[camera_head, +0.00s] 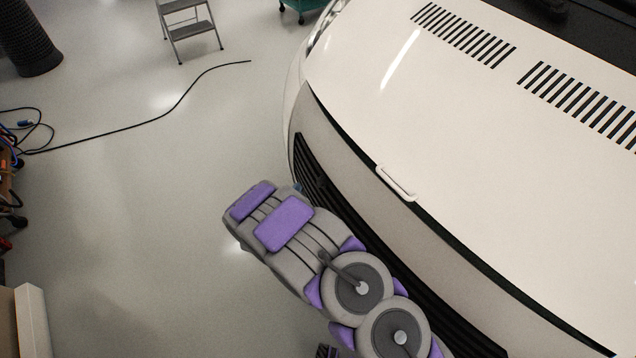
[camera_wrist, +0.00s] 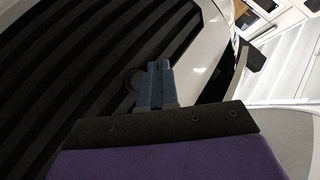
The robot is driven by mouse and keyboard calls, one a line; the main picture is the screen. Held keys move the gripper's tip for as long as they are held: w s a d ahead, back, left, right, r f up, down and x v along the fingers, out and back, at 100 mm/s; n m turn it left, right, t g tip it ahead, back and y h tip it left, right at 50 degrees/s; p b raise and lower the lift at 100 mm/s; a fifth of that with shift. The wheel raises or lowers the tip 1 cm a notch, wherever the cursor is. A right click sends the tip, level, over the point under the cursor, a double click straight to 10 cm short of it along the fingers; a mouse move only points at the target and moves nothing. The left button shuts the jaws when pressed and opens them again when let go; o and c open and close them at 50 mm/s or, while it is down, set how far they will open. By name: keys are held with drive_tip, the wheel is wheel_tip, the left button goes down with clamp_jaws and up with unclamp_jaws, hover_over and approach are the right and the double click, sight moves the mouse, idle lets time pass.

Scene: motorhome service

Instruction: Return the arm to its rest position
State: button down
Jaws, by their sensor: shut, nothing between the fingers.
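My gripper shows in the wrist view (camera_wrist: 157,84) as two blue-grey fingers pressed together with nothing between them. In the head view only a small bluish tip of it (camera_head: 298,187) shows beyond my grey and purple arm, which hides the rest. The arm reaches from the bottom edge up toward the motorhome's black front grille (camera_head: 318,188). In the wrist view the dark grille slats (camera_wrist: 95,60) fill the left side behind the fingers. I cannot tell whether the fingertips touch the vehicle.
The motorhome's white hood (camera_head: 450,130) with a white handle (camera_head: 396,183) fills the right. A dark gap runs under its edge. A step stool (camera_head: 188,25), a black cable (camera_head: 150,122) and a dark ribbed hose (camera_head: 27,38) stand or lie farther off.

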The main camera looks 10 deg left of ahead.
idle(0.4)
drive_tip(key=d+r+n+g+y, duration=0.1)
drive_tip(key=d+r+n+g, duration=0.15)
drive_tip(key=d+r, duration=0.45)
drive_tip(key=d+r+n+g, duration=0.1)
drive_tip(key=d+r+g, duration=0.3)
drive_tip(key=r, duration=0.5)
drive_tip(key=s+d+r+g, duration=0.1)
drive_tip(key=s+d+r, duration=0.4)
drive_tip(key=d, duration=0.1)
drive_tip(key=s+d+r+n+g, duration=0.2)
drive_tip(key=s+d, duration=0.4)
drive_tip(key=s, duration=0.5)
drive_tip(key=s+d+r+n+g+h, duration=0.1)
drive_tip(key=s+d+r, duration=0.4)
drive_tip(key=s, duration=0.7)
drive_tip(key=s+d+r+n+g, duration=0.3)
drive_tip(key=s+d, duration=0.6)
drive_tip(key=s, duration=0.3)
drive_tip(key=shift+s+r+g, duration=0.15)
drive_tip(key=shift+r+g, duration=0.4)
drive_tip(key=shift+g, duration=0.4)
drive_tip(key=c, duration=1.8)
unclamp_jaws()
